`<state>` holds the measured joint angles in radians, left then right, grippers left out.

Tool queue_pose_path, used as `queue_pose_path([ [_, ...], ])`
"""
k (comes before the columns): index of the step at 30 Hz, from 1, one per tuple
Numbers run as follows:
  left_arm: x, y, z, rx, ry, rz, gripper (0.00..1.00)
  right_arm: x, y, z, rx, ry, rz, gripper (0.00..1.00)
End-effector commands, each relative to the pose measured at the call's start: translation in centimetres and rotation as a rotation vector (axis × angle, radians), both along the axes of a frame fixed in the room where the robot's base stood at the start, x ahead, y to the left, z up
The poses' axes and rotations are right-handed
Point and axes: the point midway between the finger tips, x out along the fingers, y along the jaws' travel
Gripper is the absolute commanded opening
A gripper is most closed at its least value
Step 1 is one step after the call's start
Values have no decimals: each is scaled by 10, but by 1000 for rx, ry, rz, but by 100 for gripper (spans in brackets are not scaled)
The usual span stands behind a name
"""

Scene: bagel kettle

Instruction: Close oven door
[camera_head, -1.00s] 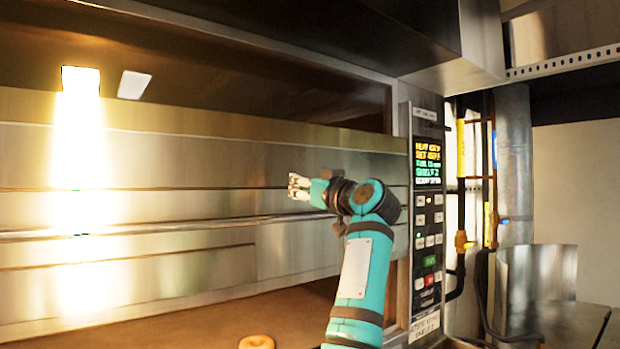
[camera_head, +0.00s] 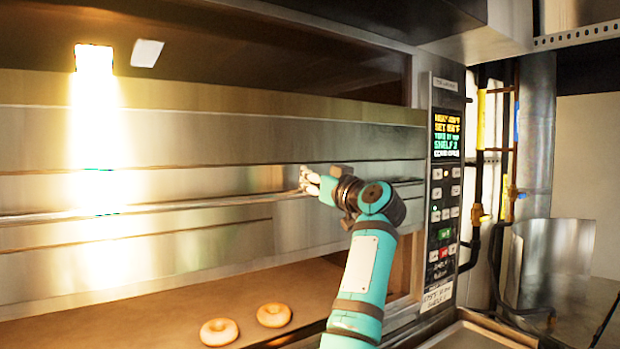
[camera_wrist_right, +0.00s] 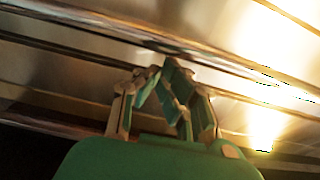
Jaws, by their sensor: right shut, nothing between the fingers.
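The oven door (camera_head: 120,240) is a wide steel panel with a long horizontal bar (camera_head: 170,213) across it. Below its lower edge the oven is open, and the brown deck inside (camera_head: 130,300) shows. My right gripper (camera_head: 306,180) is shut and empty, at the right part of the bar. In the right wrist view its fingers (camera_wrist_right: 170,85) point at the bar; I cannot tell whether they touch it. My left gripper is not in view.
Two bagels (camera_head: 220,331) (camera_head: 274,315) lie on the deck near the opening. A control panel (camera_head: 443,190) stands right of the door. Pipes (camera_head: 505,150) and a curved steel sheet (camera_head: 553,260) are farther right. A dark window (camera_head: 260,50) is above.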

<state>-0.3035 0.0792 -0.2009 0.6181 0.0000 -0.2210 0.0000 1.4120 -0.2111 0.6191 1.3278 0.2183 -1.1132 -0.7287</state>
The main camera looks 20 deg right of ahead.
Motion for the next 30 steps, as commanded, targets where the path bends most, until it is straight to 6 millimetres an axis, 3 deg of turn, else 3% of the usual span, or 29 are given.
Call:
queue_pose_path([
  [8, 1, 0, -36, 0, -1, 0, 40, 1, -1, -43, -3, 8, -1, 0],
  [21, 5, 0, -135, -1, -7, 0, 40, 2, -1, -175, -5, 15, -1, 0],
  [30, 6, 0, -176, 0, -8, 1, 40, 2, 0, -244, -3, 13, 0, 0],
])
